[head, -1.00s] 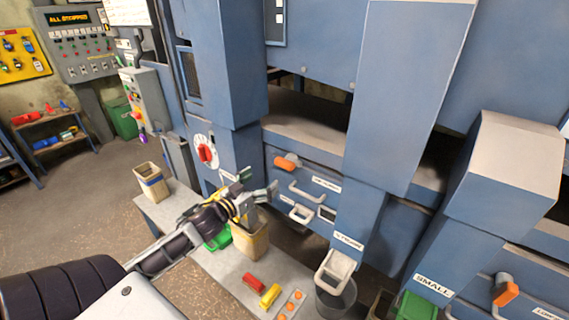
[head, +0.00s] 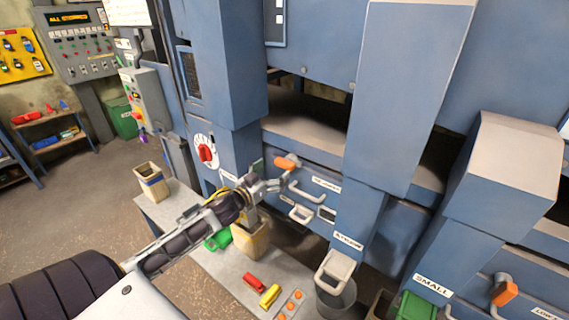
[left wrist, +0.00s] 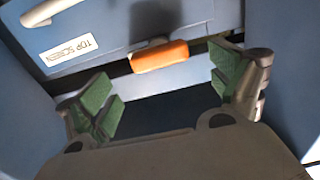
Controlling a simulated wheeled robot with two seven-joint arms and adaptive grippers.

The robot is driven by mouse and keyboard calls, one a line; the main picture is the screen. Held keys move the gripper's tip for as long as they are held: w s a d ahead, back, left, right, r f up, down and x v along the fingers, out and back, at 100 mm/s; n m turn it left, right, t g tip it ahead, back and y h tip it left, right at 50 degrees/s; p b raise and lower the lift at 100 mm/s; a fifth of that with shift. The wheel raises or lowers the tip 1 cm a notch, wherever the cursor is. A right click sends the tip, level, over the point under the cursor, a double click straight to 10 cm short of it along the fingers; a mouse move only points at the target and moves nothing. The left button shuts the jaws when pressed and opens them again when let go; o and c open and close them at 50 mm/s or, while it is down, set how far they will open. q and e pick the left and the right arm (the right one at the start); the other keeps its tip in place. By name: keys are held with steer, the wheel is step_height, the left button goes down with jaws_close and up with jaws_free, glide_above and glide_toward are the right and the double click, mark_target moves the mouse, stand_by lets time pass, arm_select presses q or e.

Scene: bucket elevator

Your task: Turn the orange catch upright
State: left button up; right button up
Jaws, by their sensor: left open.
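The orange catch (head: 287,163) sits at the upper left of the drawer front marked as the top screen, on the blue machine. It lies about sideways, not upright. In the left wrist view the catch (left wrist: 160,56) shows ahead, between and beyond the fingertips. My left gripper (head: 268,176) is open and empty, close below and left of the catch in the head view. Its green-padded fingers (left wrist: 168,88) are spread wide in the left wrist view, and I see no contact with the catch. My right gripper is not in view.
A white drawer handle (head: 307,192) is right of the catch. A beige bin (head: 251,240) stands below my left gripper on the grey bench (head: 215,268). A red-knob dial (head: 206,153) is to the left. Another orange catch (head: 505,293) is at the far right.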

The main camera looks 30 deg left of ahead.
mark_target(282, 165)
arm_select(q)
steer(key=shift+w+d+p, duration=0.15)
steer(key=shift+w, duration=1.5)
steer(key=shift+w+d+p, duration=0.1)
steer(key=shift+w+p, duration=0.05)
steer(key=shift+w, duration=1.5)
steer(key=c, duration=1)
